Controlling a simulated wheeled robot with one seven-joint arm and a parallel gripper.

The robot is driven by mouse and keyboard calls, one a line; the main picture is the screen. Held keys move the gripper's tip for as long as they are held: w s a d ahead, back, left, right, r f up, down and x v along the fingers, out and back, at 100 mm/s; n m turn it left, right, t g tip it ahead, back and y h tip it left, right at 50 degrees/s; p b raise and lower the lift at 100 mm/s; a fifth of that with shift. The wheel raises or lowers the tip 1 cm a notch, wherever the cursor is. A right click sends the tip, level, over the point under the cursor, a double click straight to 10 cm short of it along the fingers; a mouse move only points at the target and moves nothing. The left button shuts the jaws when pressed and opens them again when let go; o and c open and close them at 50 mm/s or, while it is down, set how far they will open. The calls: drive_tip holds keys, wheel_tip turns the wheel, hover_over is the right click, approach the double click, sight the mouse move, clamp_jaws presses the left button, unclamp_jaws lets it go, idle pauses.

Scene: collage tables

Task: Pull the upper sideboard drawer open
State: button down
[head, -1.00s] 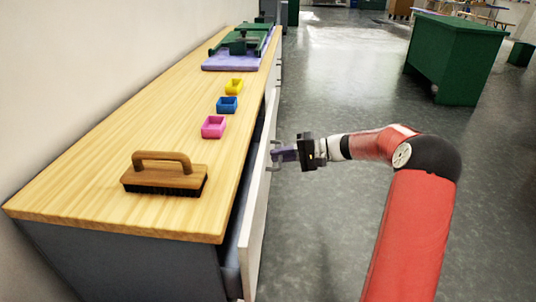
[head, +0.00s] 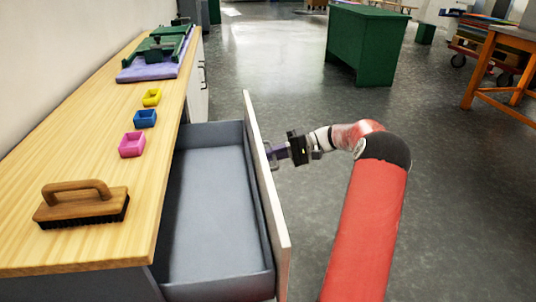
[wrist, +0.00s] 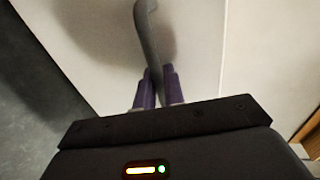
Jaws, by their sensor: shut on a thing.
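The upper sideboard drawer (head: 207,205) stands far out from the sideboard, and its grey inside looks empty. Its pale front (head: 264,190) faces right in the head view. My gripper (head: 272,153) is at the outer side of this front, shut on the drawer handle. In the wrist view the dark curved handle (wrist: 149,40) runs down between the purple fingers of my gripper (wrist: 158,90), against the pale front panel (wrist: 90,45). The wooden-topped sideboard (head: 95,135) stands along the wall at the left.
On the sideboard top are a wooden-handled brush (head: 82,205), a pink box (head: 132,144), a blue box (head: 145,118), a yellow box (head: 151,97) and a green device on a purple mat (head: 150,72). A green cabinet (head: 365,45) and an orange table (head: 500,75) stand farther off. The floor between is clear.

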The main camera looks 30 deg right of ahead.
drive_tip(key=c, duration=1.6)
unclamp_jaws()
drive_tip(key=v, duration=0.7)
drive_tip(key=shift+d, duration=0.4)
drive_tip(key=shift+s+d, duration=0.1)
drive_tip(key=shift+s, duration=0.05)
